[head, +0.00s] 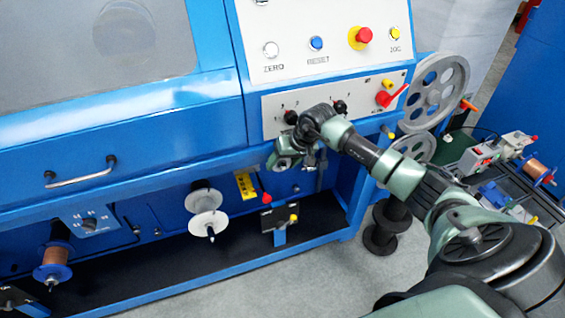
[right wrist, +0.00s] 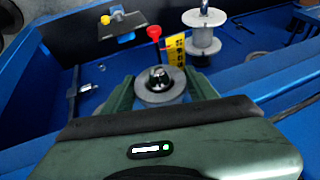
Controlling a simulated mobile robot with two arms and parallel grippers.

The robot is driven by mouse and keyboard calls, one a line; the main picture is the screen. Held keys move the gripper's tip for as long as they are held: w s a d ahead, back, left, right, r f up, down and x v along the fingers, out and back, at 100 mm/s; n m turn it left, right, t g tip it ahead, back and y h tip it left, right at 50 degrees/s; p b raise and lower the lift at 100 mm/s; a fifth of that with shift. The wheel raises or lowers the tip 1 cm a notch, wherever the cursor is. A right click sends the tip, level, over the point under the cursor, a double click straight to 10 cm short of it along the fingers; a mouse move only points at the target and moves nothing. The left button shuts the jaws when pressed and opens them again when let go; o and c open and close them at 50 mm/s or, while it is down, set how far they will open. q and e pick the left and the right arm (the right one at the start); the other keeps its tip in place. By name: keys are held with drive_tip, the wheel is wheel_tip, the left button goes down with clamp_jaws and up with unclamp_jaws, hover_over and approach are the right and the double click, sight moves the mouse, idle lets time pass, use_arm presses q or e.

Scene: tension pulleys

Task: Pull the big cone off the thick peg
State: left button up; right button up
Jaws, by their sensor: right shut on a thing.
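The big cone (right wrist: 160,96) shows in the right wrist view as a grey, round, ring-like piece with a dark, shiny tip at its centre, which appears to be the end of the thick peg (right wrist: 159,76). My right gripper (right wrist: 160,86) is shut on the cone, with one green finger at each side. In the head view my right gripper (head: 297,157) is at the machine's front, just below the switch panel. There the gripper hides most of the cone and peg. How far the cone sits along the peg cannot be told. My left gripper is not in view.
A white spool (head: 208,222) on a rod, a yellow label (head: 246,186) and a red-knobbed lever (head: 266,198) are left of and below the gripper. A switch panel (head: 360,92) is just above. Grey wheels (head: 434,90) stand to the right.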

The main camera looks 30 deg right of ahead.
drive_tip(key=shift+s, duration=0.25)
drive_tip(key=shift+s+a, duration=0.1)
drive_tip(key=shift+s, duration=0.35)
drive_tip(key=shift+s+a, duration=0.15)
drive_tip(key=shift+s, duration=0.35)
drive_tip(key=shift+s+a, duration=0.15)
drive_tip(key=shift+s, duration=0.35)
idle(0.9)
idle(0.3)
drive_tip(key=shift+s+a+b, duration=0.15)
drive_tip(key=shift+s+a, duration=0.1)
drive_tip(key=shift+s, duration=0.6)
drive_tip(key=shift+s+a+b, duration=0.15)
drive_tip(key=shift+s+a, duration=0.05)
drive_tip(key=shift+s, duration=0.65)
drive_tip(key=s, duration=0.2)
drive_tip(key=s+a, duration=0.1)
drive_tip(key=s, duration=0.1)
